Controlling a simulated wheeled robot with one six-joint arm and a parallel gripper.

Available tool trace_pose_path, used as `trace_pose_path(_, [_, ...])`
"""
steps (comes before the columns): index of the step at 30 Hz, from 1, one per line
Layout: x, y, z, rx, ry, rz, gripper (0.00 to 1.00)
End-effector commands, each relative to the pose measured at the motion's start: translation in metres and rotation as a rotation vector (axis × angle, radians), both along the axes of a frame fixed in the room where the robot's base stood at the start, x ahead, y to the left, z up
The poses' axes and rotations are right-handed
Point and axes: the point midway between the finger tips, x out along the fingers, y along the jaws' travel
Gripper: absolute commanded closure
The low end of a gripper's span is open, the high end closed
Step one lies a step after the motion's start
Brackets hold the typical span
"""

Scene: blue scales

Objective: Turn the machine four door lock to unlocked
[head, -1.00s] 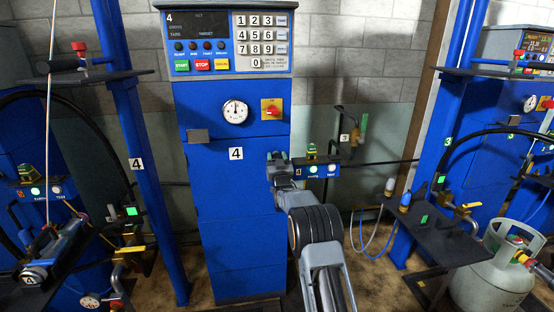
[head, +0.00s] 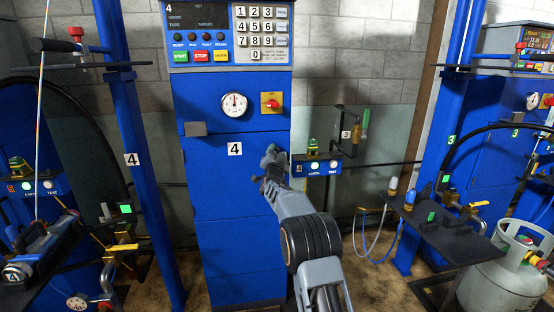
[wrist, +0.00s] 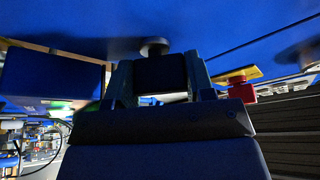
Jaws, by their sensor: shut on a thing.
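Machine four is a tall blue cabinet (head: 232,225) with a number 4 plate (head: 234,149) on its front. My gripper (head: 270,158) is at the right side of its front panel, just right of the number plate, and hides the door lock in the head view. In the wrist view a round grey lock knob (wrist: 154,47) stands out from the blue door (wrist: 90,18), at the tips of my gripper (wrist: 156,62). The jaws are shut on the lock. Its exact angle cannot be told.
Above are a dial gauge (head: 233,104), a red switch on a yellow plate (head: 271,103) and a keypad (head: 261,26). A small box with a green-lit lamp (head: 315,167) sits close right of my gripper. A shelf (head: 440,215) and grey gas cylinder (head: 505,270) stand farther right.

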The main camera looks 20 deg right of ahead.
Motion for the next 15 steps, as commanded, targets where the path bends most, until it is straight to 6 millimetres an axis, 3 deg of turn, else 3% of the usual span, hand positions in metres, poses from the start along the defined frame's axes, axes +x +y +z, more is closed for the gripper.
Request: trace_pose_path(15, [0.0, -0.0006, 0.0047, 0.479, -0.096, 0.001, 0.75])
